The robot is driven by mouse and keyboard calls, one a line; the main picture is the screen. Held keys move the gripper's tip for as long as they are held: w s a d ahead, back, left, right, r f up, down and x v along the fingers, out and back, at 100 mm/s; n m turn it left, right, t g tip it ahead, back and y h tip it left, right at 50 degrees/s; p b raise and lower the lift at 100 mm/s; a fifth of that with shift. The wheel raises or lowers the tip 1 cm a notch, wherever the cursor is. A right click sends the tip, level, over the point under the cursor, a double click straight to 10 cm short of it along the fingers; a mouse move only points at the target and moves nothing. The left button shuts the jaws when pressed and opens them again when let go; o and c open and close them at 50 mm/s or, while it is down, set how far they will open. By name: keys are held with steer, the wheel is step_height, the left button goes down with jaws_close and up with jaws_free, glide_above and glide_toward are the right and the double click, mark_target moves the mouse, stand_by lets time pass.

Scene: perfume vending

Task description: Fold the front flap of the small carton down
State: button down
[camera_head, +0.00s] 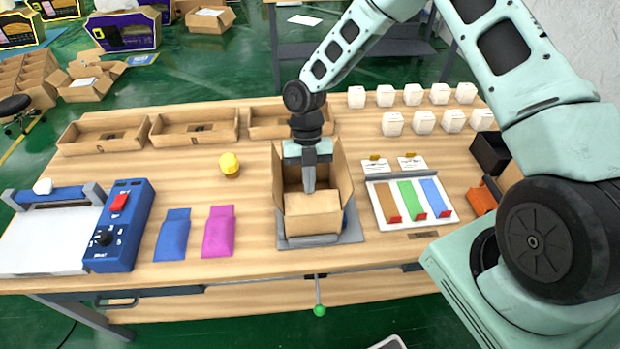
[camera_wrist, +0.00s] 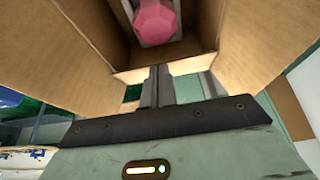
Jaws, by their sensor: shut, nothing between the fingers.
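The small carton (camera_head: 313,218) stands on a grey plate near the table's front edge. Its left and right flaps stand up and spread outward. A pale tan front panel slopes on the near side; I cannot tell how far the front flap is folded. My gripper (camera_head: 309,188) points down at the carton, just behind that panel, with its fingers together and empty. In the wrist view, the fingertips (camera_wrist: 158,70) are at a carton edge, and contact is unclear. A pink faceted object (camera_wrist: 157,22) sits inside the carton (camera_wrist: 95,28).
A tray of brown, green and blue strips (camera_head: 449,216) is close on the right. Pink (camera_head: 218,232) and blue (camera_head: 173,235) pouches and a yellow-topped item (camera_head: 229,163) lie left. Wooden trays (camera_head: 194,129) and several white cubes (camera_head: 393,123) are behind.

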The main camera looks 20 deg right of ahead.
steer(key=shift+w+d+f+b, duration=0.1)
steer(key=shift+w+f+b, duration=0.15)
steer(key=shift+f+b, duration=0.2)
steer(key=shift+w+d+f+b, duration=0.1)
steer(key=shift+w+f+b, duration=0.2)
steer(key=shift+f, duration=0.2)
steer(key=shift+s, duration=0.1)
